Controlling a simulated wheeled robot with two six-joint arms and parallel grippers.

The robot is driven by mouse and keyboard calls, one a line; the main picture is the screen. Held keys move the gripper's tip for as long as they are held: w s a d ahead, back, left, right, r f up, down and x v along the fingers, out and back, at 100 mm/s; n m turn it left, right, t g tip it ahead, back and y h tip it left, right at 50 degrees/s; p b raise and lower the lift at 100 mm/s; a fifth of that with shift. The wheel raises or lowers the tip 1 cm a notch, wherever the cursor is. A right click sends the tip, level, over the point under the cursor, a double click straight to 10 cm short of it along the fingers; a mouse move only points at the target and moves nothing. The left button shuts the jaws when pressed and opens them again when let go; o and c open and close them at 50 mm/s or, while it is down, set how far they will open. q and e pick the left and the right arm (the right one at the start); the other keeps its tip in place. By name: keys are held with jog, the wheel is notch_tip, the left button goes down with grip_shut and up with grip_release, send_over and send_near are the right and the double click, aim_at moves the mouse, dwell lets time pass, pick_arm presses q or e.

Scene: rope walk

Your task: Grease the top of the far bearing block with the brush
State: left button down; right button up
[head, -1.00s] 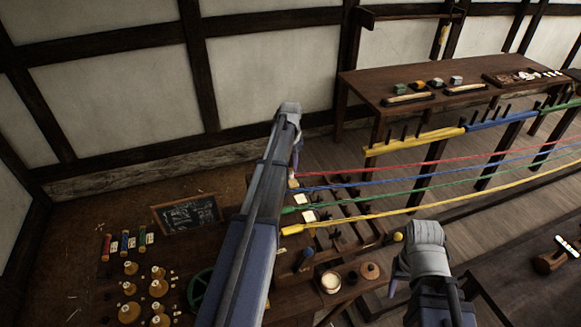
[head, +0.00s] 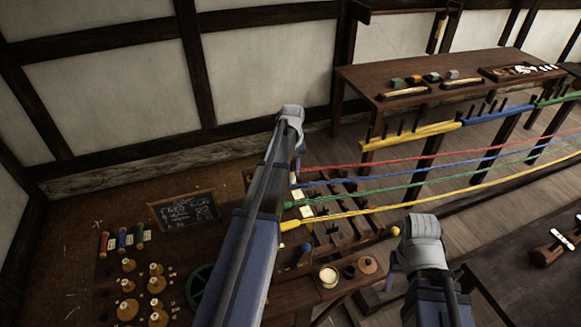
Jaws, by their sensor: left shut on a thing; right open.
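My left arm reaches up the middle of the head view. Its gripper (head: 299,146) is mostly hidden behind its wrist, near the ends of the coloured strands. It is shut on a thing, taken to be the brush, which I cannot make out. The frame where the strands end (head: 342,207) holds dark blocks and pale cards; my arm covers part of it, and I cannot tell which block is the far bearing block. An open round pot with cream-coloured contents (head: 328,276) stands on the bench. My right gripper (head: 398,262) is open and empty, right of the pot.
Red, blue, green and yellow strands (head: 420,202) run rightward past pegged rails. A brown lid-like disc (head: 368,265) lies beside the pot. A chalkboard (head: 184,212), several spools (head: 128,310) and a green wheel (head: 200,284) are at left. A long table (head: 440,72) stands behind.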

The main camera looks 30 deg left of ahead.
pick_arm(q)
jog(key=shift+s+d, duration=0.5)
jog(key=shift+d, duration=0.05)
jog(key=shift+w+a, duration=0.1)
jog(key=shift+w+a, duration=0.95)
jog(key=shift+a, duration=0.1)
jog(key=shift+a, duration=0.1)
jog(key=shift+w+a, duration=1.05)
jog(key=shift+r, duration=0.1)
